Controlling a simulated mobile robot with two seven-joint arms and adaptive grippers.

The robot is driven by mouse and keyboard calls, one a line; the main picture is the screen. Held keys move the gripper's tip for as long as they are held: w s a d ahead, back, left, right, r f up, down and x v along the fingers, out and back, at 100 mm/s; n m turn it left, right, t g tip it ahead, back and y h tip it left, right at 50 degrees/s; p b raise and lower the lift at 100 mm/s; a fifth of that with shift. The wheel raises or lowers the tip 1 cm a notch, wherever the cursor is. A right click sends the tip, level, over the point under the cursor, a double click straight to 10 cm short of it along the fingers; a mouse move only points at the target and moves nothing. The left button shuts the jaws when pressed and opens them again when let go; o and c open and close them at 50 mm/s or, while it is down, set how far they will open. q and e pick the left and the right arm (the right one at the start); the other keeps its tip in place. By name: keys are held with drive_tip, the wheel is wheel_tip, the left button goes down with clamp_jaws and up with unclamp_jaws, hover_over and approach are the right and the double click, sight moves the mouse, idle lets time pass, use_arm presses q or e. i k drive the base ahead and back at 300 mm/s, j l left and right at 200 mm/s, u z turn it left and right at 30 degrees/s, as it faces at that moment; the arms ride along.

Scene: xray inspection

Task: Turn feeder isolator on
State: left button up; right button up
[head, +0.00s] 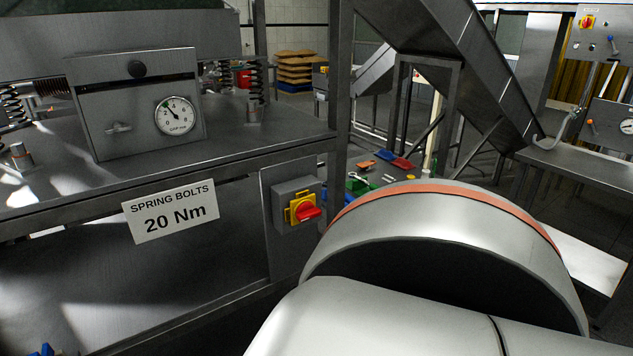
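A red rotary handle (309,213) on a yellow plate (296,203) sits on a grey switch box (283,192). The box is fixed to the frame post below the table edge, right of the "SPRING BOLTS 20 Nm" sign (171,209). It appears to be the feeder isolator, but I see no label on it. The handle looks roughly sideways; I cannot tell its on or off position. A large white arm link of mine with an orange ring fills the lower right, close to the box in the picture. Neither gripper is in view.
A grey panel with a round gauge (176,116) stands on the steel table at left. A sloping steel chute (440,60) crosses the back. Small coloured items (360,183) lie behind my arm.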

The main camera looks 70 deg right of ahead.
sight(306, 211)
drive_tip(key=z, duration=2.15)
